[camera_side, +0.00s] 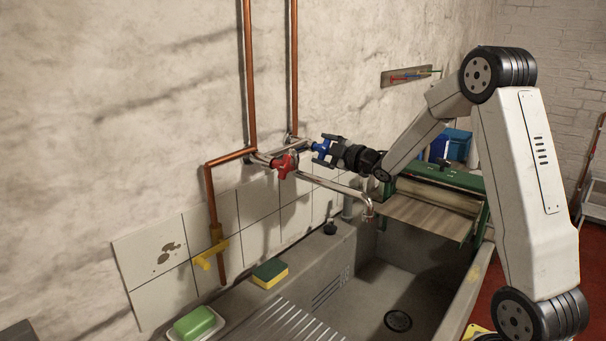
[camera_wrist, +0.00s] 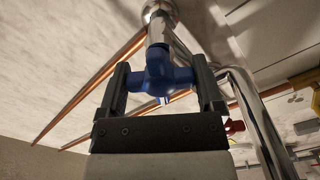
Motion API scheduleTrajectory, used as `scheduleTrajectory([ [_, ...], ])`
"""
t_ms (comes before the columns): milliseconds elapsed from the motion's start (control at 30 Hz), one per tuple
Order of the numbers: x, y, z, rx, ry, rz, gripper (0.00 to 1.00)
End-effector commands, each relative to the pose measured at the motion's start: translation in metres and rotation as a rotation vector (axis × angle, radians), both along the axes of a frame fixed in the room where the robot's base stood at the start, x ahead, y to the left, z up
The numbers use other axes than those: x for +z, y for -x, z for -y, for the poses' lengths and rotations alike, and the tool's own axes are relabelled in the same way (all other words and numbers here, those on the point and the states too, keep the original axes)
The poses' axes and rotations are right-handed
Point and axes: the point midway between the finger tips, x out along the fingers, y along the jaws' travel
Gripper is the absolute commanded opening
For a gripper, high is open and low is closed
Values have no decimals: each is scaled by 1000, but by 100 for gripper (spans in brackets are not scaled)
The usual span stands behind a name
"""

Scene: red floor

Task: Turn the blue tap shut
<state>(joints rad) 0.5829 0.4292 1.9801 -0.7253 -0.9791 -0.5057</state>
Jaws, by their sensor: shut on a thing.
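The blue tap (camera_side: 322,149) sits on the right end of the wall-mounted mixer, above the sink. My gripper (camera_side: 335,151) reaches it from the right, with its two dark fingers around the blue handle. In the wrist view the blue tap (camera_wrist: 165,75) lies between the fingers of my gripper (camera_wrist: 162,88), which are shut on it. The handle's far side is partly hidden in the side view. I cannot tell from the handle how far the tap is turned.
A red tap (camera_side: 285,165) is close on the left, and the chrome spout (camera_side: 340,186) runs below. Copper pipes (camera_side: 250,80) rise up the wall. The stone sink (camera_side: 400,285) is beneath, with a green-framed wringer (camera_side: 440,200) on the right. A sponge (camera_side: 269,273) and soap (camera_side: 195,322) lie front left.

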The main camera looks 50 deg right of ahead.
Motion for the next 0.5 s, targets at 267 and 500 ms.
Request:
scheduleTrajectory([
  [267,0,0,0,0,-115,-1,26],
  [500,0,0,0,0,-298,-1,26],
])
